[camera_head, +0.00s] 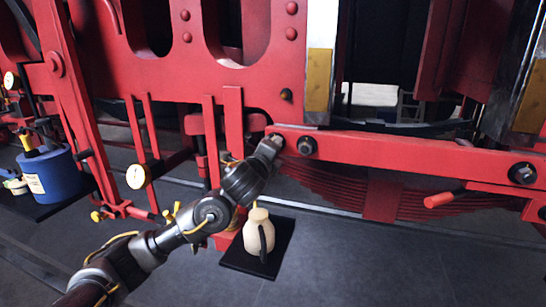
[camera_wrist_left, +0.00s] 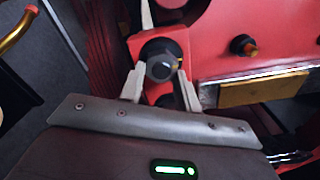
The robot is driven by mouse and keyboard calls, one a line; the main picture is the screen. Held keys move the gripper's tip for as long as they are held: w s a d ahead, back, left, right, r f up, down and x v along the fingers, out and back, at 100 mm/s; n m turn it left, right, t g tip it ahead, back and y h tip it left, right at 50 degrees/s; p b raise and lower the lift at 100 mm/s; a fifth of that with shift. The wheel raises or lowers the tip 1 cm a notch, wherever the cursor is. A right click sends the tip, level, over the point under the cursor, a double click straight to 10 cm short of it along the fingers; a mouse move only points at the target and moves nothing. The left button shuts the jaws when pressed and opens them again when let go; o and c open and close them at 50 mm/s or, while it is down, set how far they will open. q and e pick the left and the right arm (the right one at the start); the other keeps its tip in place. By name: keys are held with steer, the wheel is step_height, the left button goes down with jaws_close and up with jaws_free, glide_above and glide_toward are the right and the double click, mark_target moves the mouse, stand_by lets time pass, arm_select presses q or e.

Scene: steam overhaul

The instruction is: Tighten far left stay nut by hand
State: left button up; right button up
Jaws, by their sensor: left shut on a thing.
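The far left stay nut (camera_wrist_left: 161,67) is a dark nut on a bolt at the left end of the red horizontal bar (camera_head: 420,155). In the left wrist view it sits between the two pale fingers of my left gripper (camera_wrist_left: 162,80), which is shut on it. In the head view my left gripper (camera_head: 269,148) reaches up to the bar's left end and mostly hides this nut. A second dark nut (camera_head: 307,146) is just to its right, and another (camera_head: 522,173) is at the far right. My right gripper is out of view.
A cream jug (camera_head: 258,232) stands on a black mat (camera_head: 281,240) below my left wrist. A red handle (camera_head: 445,199) sticks out at right. The floor in front is clear.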

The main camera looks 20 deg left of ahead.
arm_select(q)
steer(key=shift+f+m+b, duration=0.25)
steer(key=shift+m+b, duration=0.1)
steer(key=shift+m, duration=0.25)
steer(key=o, duration=1)
steer(key=shift+r, duration=0.15)
steer(key=shift+s, duration=0.1)
steer(key=s+b, duration=0.1)
steer(key=s, duration=0.2)
steer(key=s+b, duration=0.1)
steer(key=s, duration=0.6)
steer(key=shift+s+a+b, duration=0.35)
steer(key=shift+b, duration=0.05)
